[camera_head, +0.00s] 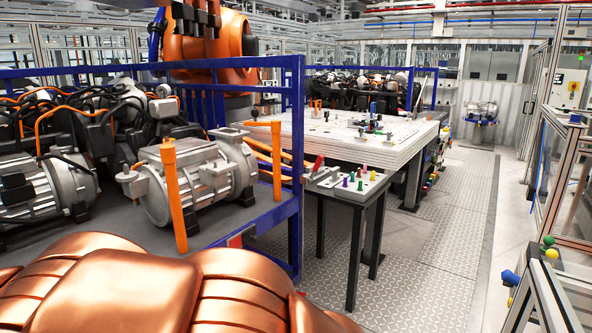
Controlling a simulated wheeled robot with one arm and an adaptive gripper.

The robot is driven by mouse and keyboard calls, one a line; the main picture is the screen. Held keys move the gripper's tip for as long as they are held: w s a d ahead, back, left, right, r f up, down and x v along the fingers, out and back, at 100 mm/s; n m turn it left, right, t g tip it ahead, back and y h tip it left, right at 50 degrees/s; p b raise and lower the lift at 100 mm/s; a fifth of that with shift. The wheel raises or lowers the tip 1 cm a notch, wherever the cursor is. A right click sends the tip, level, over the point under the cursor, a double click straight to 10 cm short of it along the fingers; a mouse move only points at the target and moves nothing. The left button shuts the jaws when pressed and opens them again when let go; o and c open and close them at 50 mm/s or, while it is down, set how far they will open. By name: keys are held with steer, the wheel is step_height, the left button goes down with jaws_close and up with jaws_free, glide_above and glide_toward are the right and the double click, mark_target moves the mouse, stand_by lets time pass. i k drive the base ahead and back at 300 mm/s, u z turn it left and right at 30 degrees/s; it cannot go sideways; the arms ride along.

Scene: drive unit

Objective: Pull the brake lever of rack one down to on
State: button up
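A blue-framed rack (297,120) stands at the left and carries drive units (190,175) on a dark deck. A small red part (236,241) shows low on its near blue rail; I cannot tell whether it is the brake lever. A slim red handle (317,163) stands tilted by the rack's right corner post, over the end of a small table; I cannot tell which of the two it belongs to. No "on" marking can be read. My gripper is not in view. A copper-coloured part of my own body hides the lower left.
The small table (361,186) with coloured pegs stands right of the rack. A larger white-topped table (390,143) is behind it, with a second blue rack (425,71) beyond. The patterned floor (425,285) is clear at right, bordered by a framed stand (560,290).

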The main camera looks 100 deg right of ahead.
mark_target(321, 158)
steer(key=z, duration=3.8)
steer(key=i, duration=2.45)
steer(key=u, duration=1.45)
steer(key=i, duration=0.65)
steer(key=u, duration=0.45)
